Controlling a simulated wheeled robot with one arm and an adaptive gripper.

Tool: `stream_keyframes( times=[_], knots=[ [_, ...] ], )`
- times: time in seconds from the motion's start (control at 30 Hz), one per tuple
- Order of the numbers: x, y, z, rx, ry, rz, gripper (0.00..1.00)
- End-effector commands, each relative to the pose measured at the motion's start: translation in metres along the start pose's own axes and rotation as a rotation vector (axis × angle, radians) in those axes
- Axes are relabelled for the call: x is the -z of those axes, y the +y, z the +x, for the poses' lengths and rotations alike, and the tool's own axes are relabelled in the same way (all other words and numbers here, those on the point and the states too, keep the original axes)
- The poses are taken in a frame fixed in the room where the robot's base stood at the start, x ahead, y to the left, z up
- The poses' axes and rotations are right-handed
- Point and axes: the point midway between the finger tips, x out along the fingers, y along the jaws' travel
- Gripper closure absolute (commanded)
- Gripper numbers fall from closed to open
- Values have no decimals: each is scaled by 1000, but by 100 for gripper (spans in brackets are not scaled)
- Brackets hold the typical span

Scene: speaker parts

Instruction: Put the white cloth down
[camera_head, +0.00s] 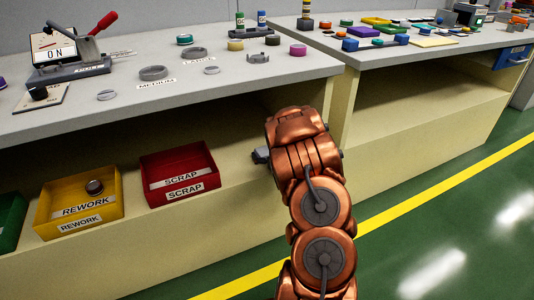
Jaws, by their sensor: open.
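I cannot make out a white cloth for certain in the head view. A pale flat piece (432,41) lies on the right bench, but it is too small to tell whether it is cloth. My gripper (262,156) shows only as a small grey part at the left of my copper arm, in front of the left bench's open shelf. It is open, and I see nothing held in it. Most of it is hidden behind my arm.
The left bench (110,112) carries rings, caps and a lever press (70,70). A red SCRAP bin (180,172) and a yellow REWORK bin (78,205) sit below. The right bench (385,62) is crowded with coloured parts. Green floor lies open at right.

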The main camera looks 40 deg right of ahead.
Motion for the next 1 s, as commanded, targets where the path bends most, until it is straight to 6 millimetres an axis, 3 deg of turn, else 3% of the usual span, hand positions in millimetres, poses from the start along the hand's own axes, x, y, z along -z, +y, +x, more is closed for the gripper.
stream_keyframes(
  times=[0.6, 0.8, 1.0],
  knots=[
    [0, 1, -94, -3, -6, 1, 0],
    [0, 1, -113, -1, -2, 0, 0],
    [0, 0, -119, -1, -2, 1, 0]
  ],
)
